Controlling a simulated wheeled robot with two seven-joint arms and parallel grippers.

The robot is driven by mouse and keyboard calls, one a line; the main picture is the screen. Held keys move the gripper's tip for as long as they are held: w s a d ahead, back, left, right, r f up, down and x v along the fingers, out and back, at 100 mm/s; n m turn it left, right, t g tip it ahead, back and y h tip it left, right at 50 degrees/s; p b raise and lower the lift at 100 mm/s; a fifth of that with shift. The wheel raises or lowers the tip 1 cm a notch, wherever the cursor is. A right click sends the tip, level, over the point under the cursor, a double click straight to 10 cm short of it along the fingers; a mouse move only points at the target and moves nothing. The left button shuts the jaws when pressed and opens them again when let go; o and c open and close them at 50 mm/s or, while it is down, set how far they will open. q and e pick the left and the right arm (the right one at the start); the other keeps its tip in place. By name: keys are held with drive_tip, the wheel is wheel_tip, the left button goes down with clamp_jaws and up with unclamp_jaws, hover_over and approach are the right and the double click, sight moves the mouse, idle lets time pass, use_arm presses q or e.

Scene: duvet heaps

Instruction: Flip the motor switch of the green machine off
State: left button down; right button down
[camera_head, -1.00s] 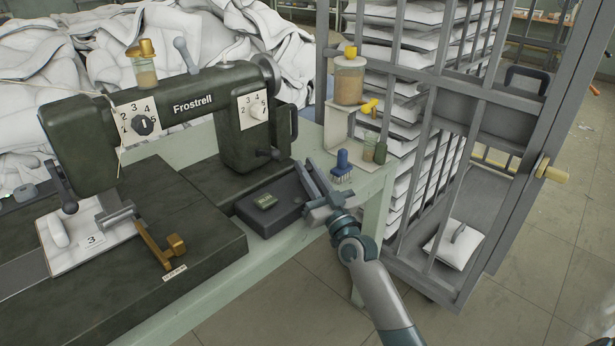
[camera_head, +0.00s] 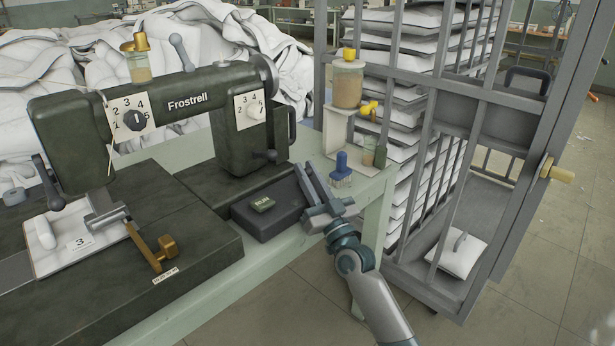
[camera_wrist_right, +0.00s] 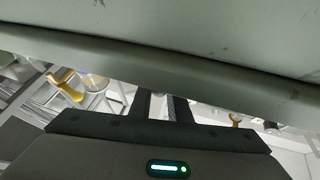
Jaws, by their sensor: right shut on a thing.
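The green machine (camera_head: 190,110), marked Frostrell, stands on a pale green table (camera_head: 225,295). A dark motor switch box (camera_head: 258,220) with a small green label lies at its lower right, by the table's front edge. The label looks like "RUN". My right gripper (camera_head: 312,185) is at the box's right end. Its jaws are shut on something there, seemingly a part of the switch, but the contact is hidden. In the right wrist view the two dark fingers (camera_wrist_right: 165,106) reach up to the table's edge, and their tips are hidden behind it. My left gripper is out of view.
A grey barred cage (camera_head: 470,150) with stacked white pillows is at right. White duvets (camera_head: 50,75) are heaped behind the machine. Open floor (camera_head: 545,285) lies at lower right.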

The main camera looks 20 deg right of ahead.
idle(0.3)
drive_tip(key=c, duration=1.7)
unclamp_jaws()
drive_tip(key=shift+o, duration=0.2)
drive_tip(key=shift+s, duration=0.1)
